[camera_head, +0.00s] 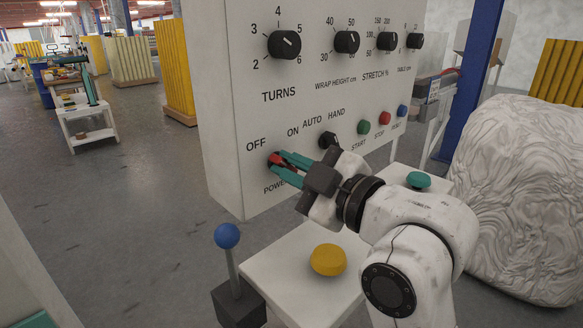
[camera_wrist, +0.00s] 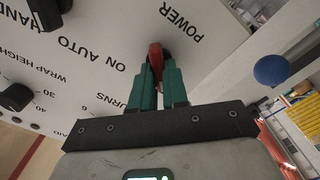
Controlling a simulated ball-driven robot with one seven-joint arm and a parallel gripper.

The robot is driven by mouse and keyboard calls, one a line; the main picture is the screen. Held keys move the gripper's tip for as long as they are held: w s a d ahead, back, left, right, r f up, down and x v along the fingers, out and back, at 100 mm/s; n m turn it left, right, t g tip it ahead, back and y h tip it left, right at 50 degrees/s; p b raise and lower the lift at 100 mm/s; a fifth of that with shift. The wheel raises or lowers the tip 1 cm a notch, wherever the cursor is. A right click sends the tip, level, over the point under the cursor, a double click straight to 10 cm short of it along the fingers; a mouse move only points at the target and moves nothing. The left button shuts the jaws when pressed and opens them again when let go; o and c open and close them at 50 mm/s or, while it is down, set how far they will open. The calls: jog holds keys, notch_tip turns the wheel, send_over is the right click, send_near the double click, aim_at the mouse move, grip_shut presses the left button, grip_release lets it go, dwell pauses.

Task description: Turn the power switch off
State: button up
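The power switch (camera_head: 275,158) is a red handle on a dark round base, low on the white control panel (camera_head: 225,100), with OFF printed at its upper left and ON at its upper right. My gripper (camera_head: 287,161) reaches it from the right, its green fingers closed around the handle. In the wrist view the red handle of the power switch (camera_wrist: 155,58) shows between the two fingertips of my gripper (camera_wrist: 157,75), which appear to touch it on both sides. The fingers hide part of the handle, so its exact setting is hard to read.
A black AUTO/HAND selector (camera_head: 328,139) and green, red and blue buttons sit to the right, with black knobs above. A blue ball-topped lever (camera_head: 228,237) and a yellow mushroom button (camera_head: 327,260) stand below. A wrapped bulky load (camera_head: 525,200) is at right.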

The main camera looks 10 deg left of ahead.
jog(key=o, duration=0.4)
jog(key=shift+o, duration=0.2)
jog(key=v, duration=1)
jog(key=shift+s+d, duration=0.25)
jog(key=shift+d, duration=0.05)
